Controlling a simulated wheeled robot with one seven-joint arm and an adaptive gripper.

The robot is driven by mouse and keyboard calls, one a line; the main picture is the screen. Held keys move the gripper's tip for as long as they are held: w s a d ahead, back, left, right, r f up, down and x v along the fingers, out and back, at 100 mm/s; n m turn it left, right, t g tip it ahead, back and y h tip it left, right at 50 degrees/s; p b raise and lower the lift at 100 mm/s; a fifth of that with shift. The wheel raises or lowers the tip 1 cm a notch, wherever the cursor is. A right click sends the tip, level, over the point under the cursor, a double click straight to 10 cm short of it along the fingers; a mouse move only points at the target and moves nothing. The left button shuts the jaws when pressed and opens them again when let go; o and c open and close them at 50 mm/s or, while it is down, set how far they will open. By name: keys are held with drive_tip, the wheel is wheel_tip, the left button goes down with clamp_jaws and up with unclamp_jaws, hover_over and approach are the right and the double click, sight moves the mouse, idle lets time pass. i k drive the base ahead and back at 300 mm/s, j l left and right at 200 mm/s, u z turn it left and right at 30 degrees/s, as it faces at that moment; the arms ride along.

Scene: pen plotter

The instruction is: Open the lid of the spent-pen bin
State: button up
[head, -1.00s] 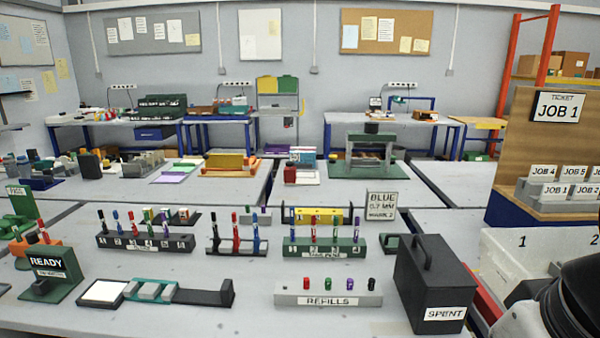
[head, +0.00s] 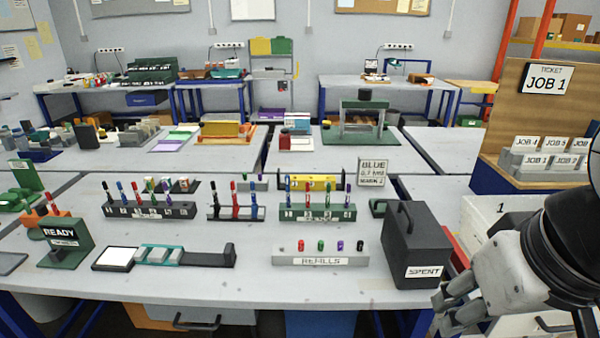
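The spent-pen bin (head: 418,248) is a dark grey box at the right front of the table, with a white SPENT label on its front. Its lid is shut, and a black handle (head: 406,217) stands up on the top left. My gripper (head: 448,312) is at the lower right, to the right of the bin and in front of the table edge, apart from the bin.
The REFILLS block (head: 320,260) stands left of the bin. A BLUE sign (head: 371,172) and pen racks (head: 317,213) stand behind. A white container (head: 485,218) and the JOB 1 ticket board (head: 530,110) are to the right. The front table strip is clear.

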sight(419, 229)
drive_tip(key=i+l, duration=0.2)
drive_tip(key=i, duration=0.25)
drive_tip(key=i+l, duration=0.25)
drive_tip(key=i, duration=0.25)
drive_tip(key=z, duration=0.05)
